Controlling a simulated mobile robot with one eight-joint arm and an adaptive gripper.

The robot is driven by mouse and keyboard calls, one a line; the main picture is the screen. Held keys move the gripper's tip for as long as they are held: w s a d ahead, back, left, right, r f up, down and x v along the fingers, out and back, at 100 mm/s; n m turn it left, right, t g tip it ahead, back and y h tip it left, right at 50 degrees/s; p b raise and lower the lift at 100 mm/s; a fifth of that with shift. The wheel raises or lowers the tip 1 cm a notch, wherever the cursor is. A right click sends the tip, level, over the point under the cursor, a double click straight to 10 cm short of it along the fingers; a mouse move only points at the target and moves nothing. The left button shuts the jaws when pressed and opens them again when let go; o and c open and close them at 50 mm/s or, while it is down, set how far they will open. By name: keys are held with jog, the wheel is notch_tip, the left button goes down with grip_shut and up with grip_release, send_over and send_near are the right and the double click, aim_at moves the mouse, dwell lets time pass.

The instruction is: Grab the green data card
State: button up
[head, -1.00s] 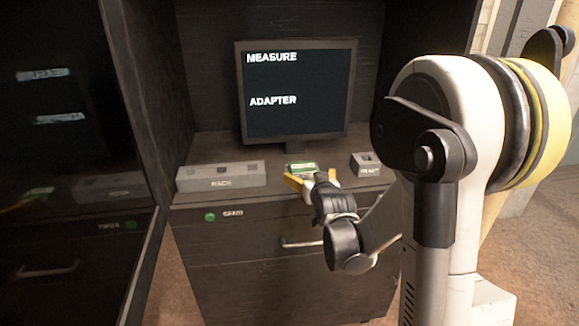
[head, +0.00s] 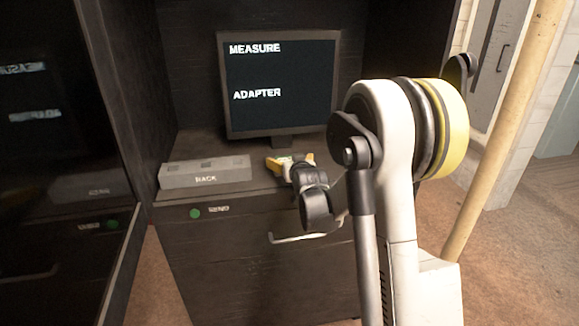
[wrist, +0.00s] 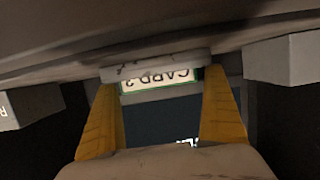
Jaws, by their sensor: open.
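The green data card (wrist: 158,78) shows in the wrist view as a pale label reading "CARD 2", upside down, with a green edge. It lies between the yellow fingers of my gripper (wrist: 162,88). In the head view my gripper (head: 290,163) is low over the bench top, in front of the screen.
A grey slotted block marked "RACK" (head: 206,173) stands left of my gripper. A screen (head: 280,82) reading "MEASURE" and "ADAPTER" stands behind. A green button (head: 195,213) and a drawer handle (head: 300,237) are on the front. A grey block (wrist: 285,60) shows right in the wrist view.

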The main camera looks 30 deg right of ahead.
jog(key=c, duration=1.2)
jog(key=shift+r, duration=0.1)
